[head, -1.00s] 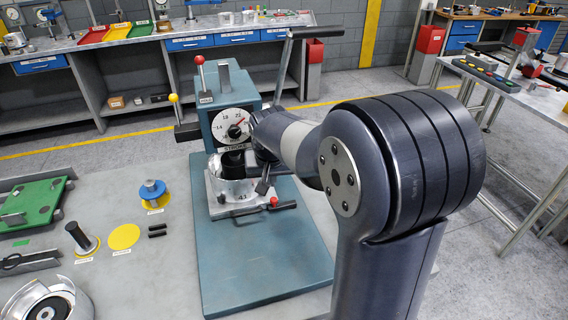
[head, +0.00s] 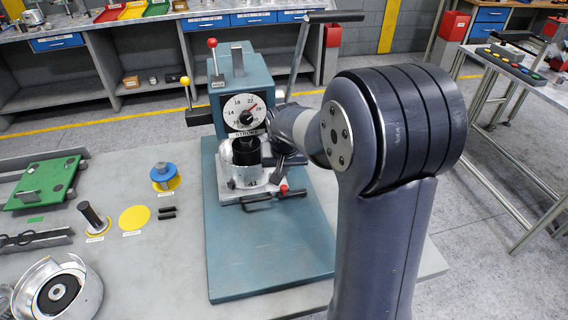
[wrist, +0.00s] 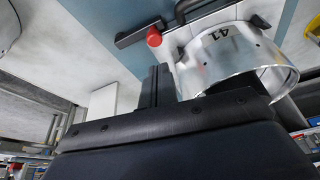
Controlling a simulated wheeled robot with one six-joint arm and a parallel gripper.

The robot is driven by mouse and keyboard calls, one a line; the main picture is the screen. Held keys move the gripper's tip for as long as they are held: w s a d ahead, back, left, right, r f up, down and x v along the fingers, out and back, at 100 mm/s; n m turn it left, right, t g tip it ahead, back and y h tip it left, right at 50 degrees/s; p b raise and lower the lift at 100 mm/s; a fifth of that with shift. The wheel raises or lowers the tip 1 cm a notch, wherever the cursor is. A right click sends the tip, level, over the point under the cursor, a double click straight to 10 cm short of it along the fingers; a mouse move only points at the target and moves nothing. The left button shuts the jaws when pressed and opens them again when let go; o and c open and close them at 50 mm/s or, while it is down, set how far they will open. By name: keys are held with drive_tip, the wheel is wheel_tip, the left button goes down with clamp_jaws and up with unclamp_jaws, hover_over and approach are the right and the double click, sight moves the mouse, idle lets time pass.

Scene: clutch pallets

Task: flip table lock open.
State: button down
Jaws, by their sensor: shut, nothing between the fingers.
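A black lever with a red knob (head: 283,189), which looks like the table lock, sits at the front right of the press table, below the silver ring (head: 240,178) marked 41. The red knob also shows in the wrist view (wrist: 154,37), beside a black bar. My gripper (wrist: 157,84) is shut and empty, its dark fingers beside the silver ring and a little short of the red knob. I cannot tell whether they touch anything. In the head view my arm's wrist hides most of the gripper.
The blue-green press (head: 243,85) with its dial stands behind the ring, and its long lever (head: 298,60) rises at the right. A blue spool (head: 163,174), a yellow disc (head: 134,218) and a green pallet (head: 45,183) lie left. The blue base plate (head: 265,250) is clear in front.

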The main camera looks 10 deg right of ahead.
sight(283, 183)
drive_tip(key=x, duration=0.5)
drive_tip(key=shift+w+f+p, duration=0.1)
drive_tip(key=shift+f+p, duration=0.2)
drive_tip(key=shift+f, duration=0.05)
